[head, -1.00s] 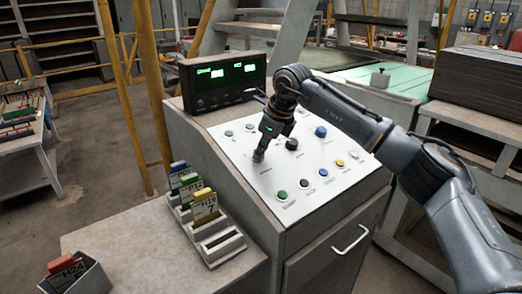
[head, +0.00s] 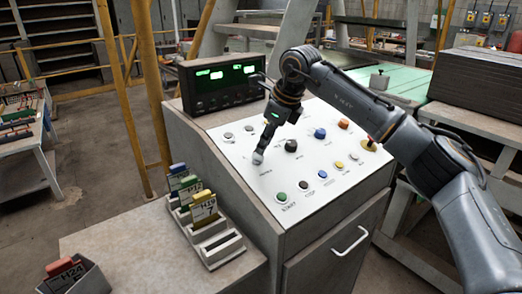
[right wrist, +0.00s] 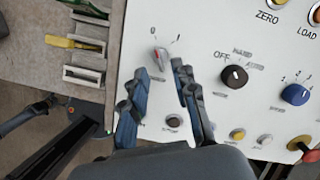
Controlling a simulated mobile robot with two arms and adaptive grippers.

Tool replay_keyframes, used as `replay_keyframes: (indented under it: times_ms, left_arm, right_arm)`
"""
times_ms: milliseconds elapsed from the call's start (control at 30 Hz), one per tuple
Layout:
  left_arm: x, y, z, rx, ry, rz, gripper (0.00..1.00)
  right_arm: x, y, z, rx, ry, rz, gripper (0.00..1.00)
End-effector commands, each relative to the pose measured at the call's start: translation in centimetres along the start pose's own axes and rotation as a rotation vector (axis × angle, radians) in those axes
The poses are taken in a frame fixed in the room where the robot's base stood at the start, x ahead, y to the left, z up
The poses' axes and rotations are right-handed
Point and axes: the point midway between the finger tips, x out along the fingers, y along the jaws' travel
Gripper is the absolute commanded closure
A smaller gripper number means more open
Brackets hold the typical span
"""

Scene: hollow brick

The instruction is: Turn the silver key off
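The silver key (head: 258,158) stands on the left part of the sloping white control panel (head: 318,195). In the right wrist view the silver key (right wrist: 160,60) sits below a "0" mark and another mark; it appears turned toward the "0", though this is hard to judge. My right gripper (head: 265,144) is just above the key, tilted down to it. In the wrist view the right gripper (right wrist: 160,68) has its two fingers apart, on either side of the key, with clear gaps.
A black selector knob (head: 291,146), a blue knob (head: 320,133) and several buttons share the panel. A black display box (head: 222,82) with green readouts stands behind it. A tag rack (head: 218,243) stands at the left, and a small tag bin (head: 90,279) at lower left.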

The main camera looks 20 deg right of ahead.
Motion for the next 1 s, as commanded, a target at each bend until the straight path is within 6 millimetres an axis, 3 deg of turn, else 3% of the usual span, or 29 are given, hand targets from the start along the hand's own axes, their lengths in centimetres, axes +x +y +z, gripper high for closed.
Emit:
replay_keyframes:
  times_ms: [200, 400, 1000]
  left_arm:
    - [0.0, 0.1, -0.1, 0.0, 0.001, 0.001, 0.08]
    - [0.0, 0.1, -0.1, 0.0, 0.001, 0.001, 0.08]
    - [0.0, 0.1, -0.1, 0.0, 0.001, 0.001, 0.08]
  right_arm:
    - [-4.8, -0.1, 0.1, 0.0, -0.004, -0.003, 0.72]
    - [-7.0, 0.0, 0.0, 0.001, -0.002, -0.001, 0.72]
    - [-7.5, -0.1, 0.0, 0.001, -0.001, 0.0, 0.72]
